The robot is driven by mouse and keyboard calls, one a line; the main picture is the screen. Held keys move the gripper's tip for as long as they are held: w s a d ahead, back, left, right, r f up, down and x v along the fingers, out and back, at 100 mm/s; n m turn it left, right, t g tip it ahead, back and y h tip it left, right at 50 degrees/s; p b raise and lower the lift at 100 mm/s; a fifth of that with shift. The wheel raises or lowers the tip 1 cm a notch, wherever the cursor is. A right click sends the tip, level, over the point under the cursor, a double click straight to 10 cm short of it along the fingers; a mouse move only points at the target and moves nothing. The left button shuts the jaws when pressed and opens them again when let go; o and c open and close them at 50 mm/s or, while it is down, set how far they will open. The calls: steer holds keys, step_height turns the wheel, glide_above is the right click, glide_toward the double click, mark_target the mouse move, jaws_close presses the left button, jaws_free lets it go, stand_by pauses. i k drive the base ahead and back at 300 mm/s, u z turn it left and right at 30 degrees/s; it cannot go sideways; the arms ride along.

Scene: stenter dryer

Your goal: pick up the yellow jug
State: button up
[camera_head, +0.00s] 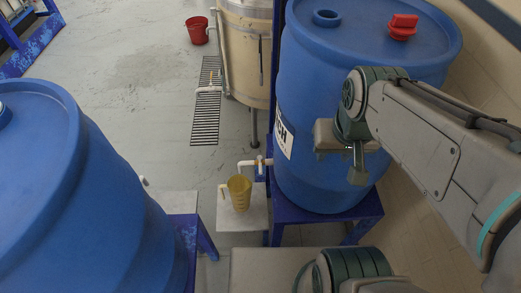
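The yellow jug (240,194) stands upright on a small pale stand (233,219), left of the right blue drum. It is partly see-through, and its handle is on the left. A white tap (250,163) on a pipe sits just above and behind it. My gripper (347,165) is at the end of my arm, in front of the right blue drum. It is up and to the right of the jug, well apart from it. The fingers are partly hidden by the wrist, so their opening is unclear.
The right blue drum (310,90) stands on a blue frame (328,207), with a red cap on top. Another blue drum (70,200) fills the lower left. A beige tank (243,50), a red bucket (198,30) and a floor grate (206,115) lie behind.

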mark_target(240, 187)
steer(key=z, duration=0.3)
steer(key=k, duration=0.3)
steer(key=u, duration=1)
